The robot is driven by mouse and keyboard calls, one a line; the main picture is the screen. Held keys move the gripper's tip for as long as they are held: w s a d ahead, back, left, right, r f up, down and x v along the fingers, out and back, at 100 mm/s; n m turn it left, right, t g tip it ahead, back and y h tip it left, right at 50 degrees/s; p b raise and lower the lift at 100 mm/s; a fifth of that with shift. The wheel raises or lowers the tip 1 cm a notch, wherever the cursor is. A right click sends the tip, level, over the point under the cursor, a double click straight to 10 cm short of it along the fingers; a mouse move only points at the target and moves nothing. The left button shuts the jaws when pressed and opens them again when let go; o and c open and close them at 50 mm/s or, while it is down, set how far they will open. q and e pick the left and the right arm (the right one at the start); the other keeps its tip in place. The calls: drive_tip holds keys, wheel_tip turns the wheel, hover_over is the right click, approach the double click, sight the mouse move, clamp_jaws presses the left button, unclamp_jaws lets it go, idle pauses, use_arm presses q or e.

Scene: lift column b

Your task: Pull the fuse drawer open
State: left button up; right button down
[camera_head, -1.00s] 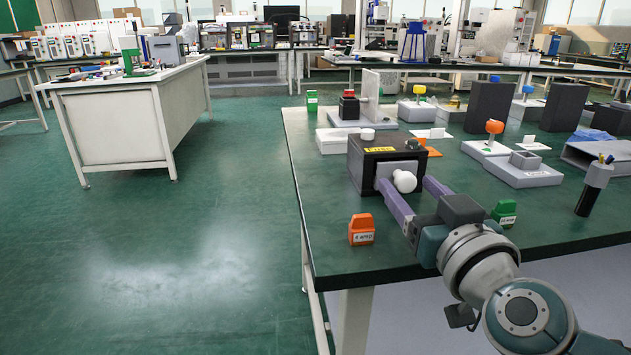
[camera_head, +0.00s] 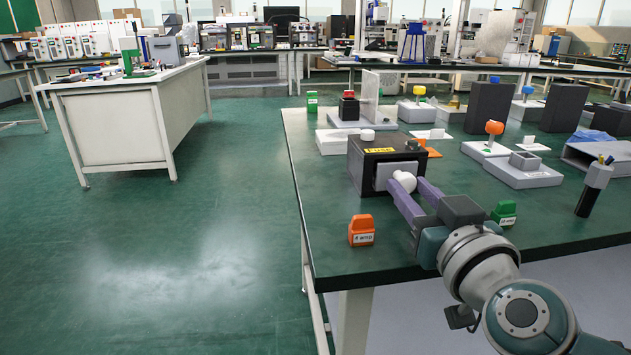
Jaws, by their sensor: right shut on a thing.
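The fuse box (camera_head: 376,150) is a black box with a yellow "Fuse" label on the green-topped table. Its grey drawer front (camera_head: 384,175) faces me and looks seated in the box. A round white knob (camera_head: 404,181) sticks out of the drawer front. My right gripper (camera_head: 408,186) has its two purple fingers on either side of the knob and is shut on it. The fingers hide part of the knob and the drawer's lower right. My left gripper is not in view.
An orange fuse (camera_head: 361,231) stands left of my right gripper, and a green fuse (camera_head: 504,213) stands to its right. A grey block fixture (camera_head: 524,170) and a pen holder (camera_head: 594,186) are further right. The table's front left corner is bare.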

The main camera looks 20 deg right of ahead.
idle(0.7)
drive_tip(key=p+v, duration=0.3)
drive_tip(key=v, duration=0.3)
drive_tip(key=shift+s, duration=0.5)
drive_tip(key=c, duration=0.5)
unclamp_jaws()
drive_tip(key=p+v, duration=0.1)
drive_tip(key=v, duration=0.9)
